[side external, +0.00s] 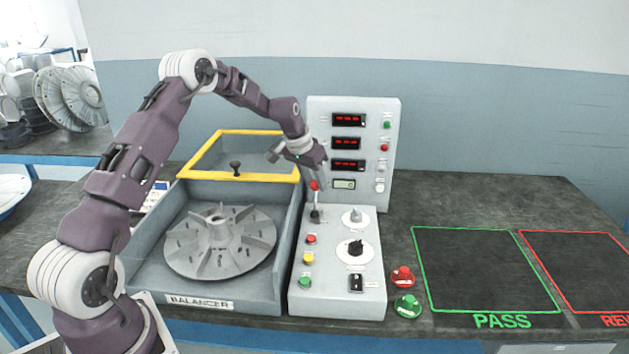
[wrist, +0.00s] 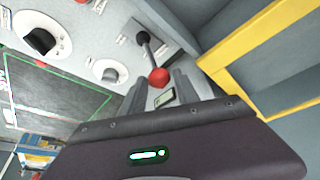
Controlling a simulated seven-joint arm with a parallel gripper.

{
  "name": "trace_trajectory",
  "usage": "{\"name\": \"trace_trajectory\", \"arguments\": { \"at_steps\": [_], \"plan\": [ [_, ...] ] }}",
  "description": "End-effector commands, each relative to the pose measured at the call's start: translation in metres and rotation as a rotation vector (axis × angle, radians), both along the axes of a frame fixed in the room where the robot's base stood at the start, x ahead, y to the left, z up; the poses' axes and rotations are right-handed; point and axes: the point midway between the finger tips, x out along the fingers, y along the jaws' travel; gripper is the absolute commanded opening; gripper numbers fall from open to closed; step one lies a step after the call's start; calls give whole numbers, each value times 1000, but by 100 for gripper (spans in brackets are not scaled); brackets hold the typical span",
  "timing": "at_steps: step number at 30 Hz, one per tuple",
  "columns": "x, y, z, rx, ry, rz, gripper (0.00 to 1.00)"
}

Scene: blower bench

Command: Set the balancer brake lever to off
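The brake lever is a dark rod with a red ball knob (side external: 315,186) on the upper left of the sloped control panel. In the side view it stands roughly upright from its dark base plate. In the wrist view the red knob (wrist: 159,77) shows at the fingertips, with the rod running up to its pivot (wrist: 143,36). The lever's labels are unreadable.
The balancer tub holds a finned rotor (side external: 220,243); its yellow-framed lid (side external: 240,134) stands open left of my gripper. A display panel (side external: 389,104) rises behind. Dials and buttons (side external: 311,239) crowd the control panel. The green PASS area (side external: 485,270) is empty.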

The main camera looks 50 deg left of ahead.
Motion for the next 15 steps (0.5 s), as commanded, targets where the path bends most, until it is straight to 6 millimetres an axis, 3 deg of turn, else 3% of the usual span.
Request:
{"name": "trace_trajectory", "arguments": {
  "at_steps": [1,5,15],
  "plan": [
    [0,0,0,0,0,0,25],
    [0,0,0,0,0,0,0],
    [0,0,0,0,1,0,0]
  ]
}}
